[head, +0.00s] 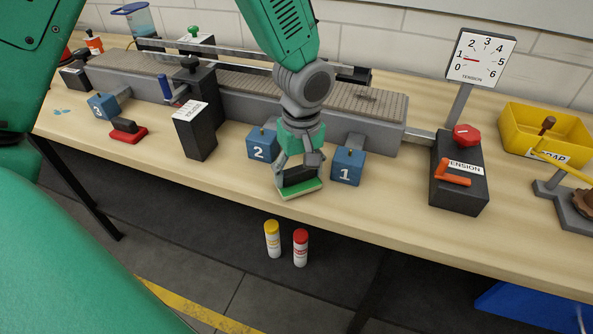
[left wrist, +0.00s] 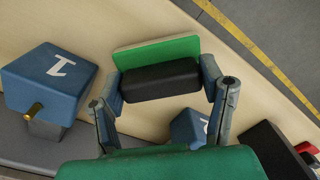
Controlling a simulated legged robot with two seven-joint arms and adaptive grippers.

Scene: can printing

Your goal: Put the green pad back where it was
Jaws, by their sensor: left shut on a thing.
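The green pad (head: 301,189) has a green base with a black block grip on top. My left gripper (head: 298,175) is shut on the black grip, between the blue blocks 2 (head: 262,145) and 1 (head: 347,168), near the front edge of the bench. In the left wrist view the green pad (left wrist: 157,53) shows beyond the black grip (left wrist: 160,80), with the left gripper's fingers (left wrist: 160,90) on both sides of the grip. I cannot tell whether the pad touches the bench. My right gripper is not in view.
A red pad (head: 128,131) lies left on the wooden bench (head: 335,218). A grey conveyor (head: 310,95) runs behind. A dark tension box (head: 459,172) with an orange lever and a yellow bin (head: 517,118) stand right. Two small cans, yellow-topped (head: 272,239) and red-topped (head: 300,247), show below the bench edge.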

